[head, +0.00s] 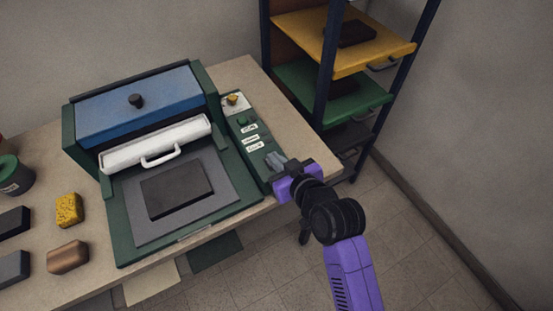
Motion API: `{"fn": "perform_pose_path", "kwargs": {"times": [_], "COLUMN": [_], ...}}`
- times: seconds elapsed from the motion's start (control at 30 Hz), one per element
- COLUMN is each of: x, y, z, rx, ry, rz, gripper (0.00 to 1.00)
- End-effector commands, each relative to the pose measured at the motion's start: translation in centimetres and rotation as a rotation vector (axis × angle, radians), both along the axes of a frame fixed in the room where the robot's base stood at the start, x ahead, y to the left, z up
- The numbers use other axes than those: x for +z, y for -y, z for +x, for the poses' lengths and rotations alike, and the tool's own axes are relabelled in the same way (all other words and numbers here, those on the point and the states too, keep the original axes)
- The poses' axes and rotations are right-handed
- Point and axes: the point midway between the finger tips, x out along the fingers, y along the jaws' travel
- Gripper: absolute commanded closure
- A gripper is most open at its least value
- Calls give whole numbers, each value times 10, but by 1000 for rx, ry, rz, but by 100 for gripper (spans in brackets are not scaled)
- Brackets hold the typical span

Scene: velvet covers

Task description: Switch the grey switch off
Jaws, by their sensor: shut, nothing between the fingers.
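A green press machine stands on the bench, with a narrow green control panel (247,135) along its right side. My purple and black gripper (276,163) is over the near end of this panel, with its fingers shut and empty, pointing left. A small grey shape shows at the fingertips. I cannot tell how much of it is the grey switch and how much is my fingers. The switch's position and any contact with it are hidden by the gripper. Above it on the panel are pale labels (251,139), a green button (242,121) and a yellow knob (233,99).
The press has a blue lid (150,95), a white roller cover (150,147) and a dark block (177,190) on its grey bed. A yellow sponge (69,210) and a brown block (68,257) lie left. A shelf rack (330,85) stands behind right. Floor at right is clear.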

Motion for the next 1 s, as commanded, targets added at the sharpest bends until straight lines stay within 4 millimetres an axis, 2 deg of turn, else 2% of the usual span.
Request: {"fn": "perform_pose_path", "kwargs": {"times": [0.13,0.57,1.0], "x": [-7,-11,-30], "y": [1,1,4], "z": [-1,-2,-5], "rx": [-1,-1,-1], "ry": [1,7,120], "rz": [-1,3,80], "gripper": [100,100,100]}}
